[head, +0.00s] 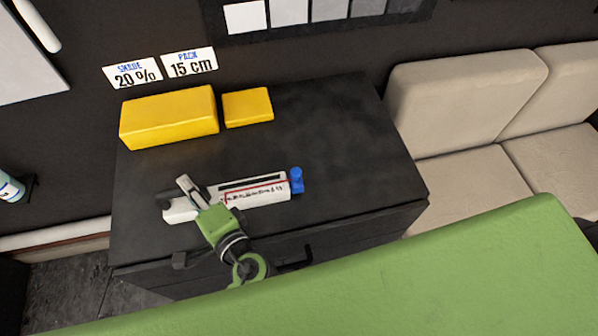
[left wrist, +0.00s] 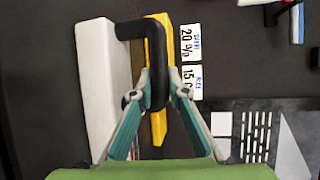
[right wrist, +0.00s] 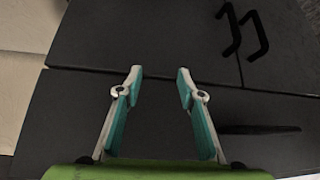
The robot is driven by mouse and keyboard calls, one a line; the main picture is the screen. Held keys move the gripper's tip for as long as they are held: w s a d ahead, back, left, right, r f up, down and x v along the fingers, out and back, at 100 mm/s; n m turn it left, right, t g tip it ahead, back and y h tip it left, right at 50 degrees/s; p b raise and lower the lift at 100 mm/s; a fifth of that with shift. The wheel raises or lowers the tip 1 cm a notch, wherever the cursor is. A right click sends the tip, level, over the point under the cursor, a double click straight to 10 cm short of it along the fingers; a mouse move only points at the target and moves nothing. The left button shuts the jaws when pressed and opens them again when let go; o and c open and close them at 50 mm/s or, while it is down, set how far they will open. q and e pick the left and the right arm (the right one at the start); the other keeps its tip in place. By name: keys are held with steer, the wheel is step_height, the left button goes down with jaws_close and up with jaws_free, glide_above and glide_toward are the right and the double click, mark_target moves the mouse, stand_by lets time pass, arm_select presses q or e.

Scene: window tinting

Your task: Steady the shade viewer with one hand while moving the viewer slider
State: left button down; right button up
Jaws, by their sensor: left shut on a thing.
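The shade viewer (head: 255,192) is a long white box with a dark slot and a printed scale with a red line, lying on the black cabinet top. A blue slider knob (head: 297,181) sits at its right end. A black handle (left wrist: 156,52) is at its left end. My left gripper (head: 187,186) is shut on that handle; the left wrist view shows the handle between its fingers, beside the white body (left wrist: 97,80). My right gripper (right wrist: 160,75) is open and empty in the right wrist view, above dark cabinet surfaces. It is outside the head view.
Two yellow blocks (head: 168,117) (head: 248,107) stand behind the viewer. Signs on the wall read "SHADE 20 %" (head: 133,73) and "PACK 15 cm" (head: 189,63). The cabinet top (head: 345,145) is clear to the right. A beige sofa (head: 465,100) stands beyond.

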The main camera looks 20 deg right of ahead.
steer(key=w+r, duration=0.1)
steer(key=r, duration=0.4)
steer(key=w+a+r+t, duration=0.1)
steer(key=r, duration=0.4)
steer(key=w+a+r+t+y, duration=0.1)
steer(key=r, duration=0.5)
steer(key=shift+w+a, duration=0.15)
steer(key=shift+a, duration=0.1)
steer(key=n+t+y, duration=0.2)
steer(key=t, duration=0.1)
glide_toward(297, 172)
steer(key=s, duration=0.3)
steer(key=shift+t, duration=0.3)
steer(key=x, duration=1.1)
steer(key=shift+w+d+r, duration=0.15)
steer(key=shift+w+r, duration=0.05)
steer(key=shift+w, duration=0.25)
jaws_close()
steer(key=shift+d, duration=0.15)
